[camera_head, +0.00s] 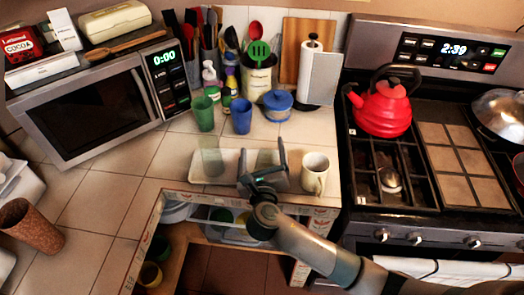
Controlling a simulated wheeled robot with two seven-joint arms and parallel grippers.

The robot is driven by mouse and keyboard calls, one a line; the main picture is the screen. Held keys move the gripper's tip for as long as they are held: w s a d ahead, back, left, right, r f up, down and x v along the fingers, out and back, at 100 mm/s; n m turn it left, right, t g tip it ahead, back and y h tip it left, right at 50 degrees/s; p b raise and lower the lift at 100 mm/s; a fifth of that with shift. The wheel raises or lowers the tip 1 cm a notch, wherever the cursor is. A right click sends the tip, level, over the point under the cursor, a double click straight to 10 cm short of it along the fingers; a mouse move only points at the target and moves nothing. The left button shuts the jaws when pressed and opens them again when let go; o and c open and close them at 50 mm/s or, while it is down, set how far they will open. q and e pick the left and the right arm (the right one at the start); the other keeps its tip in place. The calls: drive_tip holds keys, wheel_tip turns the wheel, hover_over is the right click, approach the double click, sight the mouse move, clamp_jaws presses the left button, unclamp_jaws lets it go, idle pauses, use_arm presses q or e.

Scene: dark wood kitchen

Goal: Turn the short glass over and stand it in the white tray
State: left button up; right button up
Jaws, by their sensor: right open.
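The white tray (230,162) lies on the tiled counter near its front edge. A clear, taller glass (209,160) stands at the tray's left end. A short clear glass (266,158) shows between the fingers of my right gripper (264,162), over the tray's right part. The gripper is open, with one finger on each side of the glass; I cannot tell whether either finger touches it. The gripper hides the lower part of the short glass, and I cannot tell which way up it is. My left gripper is not in view.
A white mug (315,172) stands close to the right of my gripper. Behind the tray are a green cup (203,114), a blue cup (241,116) and a blue lidded pot (278,105). The stove with a red kettle (382,108) is at right. An open drawer lies below the counter edge.

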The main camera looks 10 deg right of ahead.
drive_tip(key=shift+s, duration=0.1)
drive_tip(key=s+a+r+b, duration=0.2)
drive_tip(key=s+b, duration=0.1)
drive_tip(key=s, duration=1.4)
drive_tip(key=shift+a, duration=0.15)
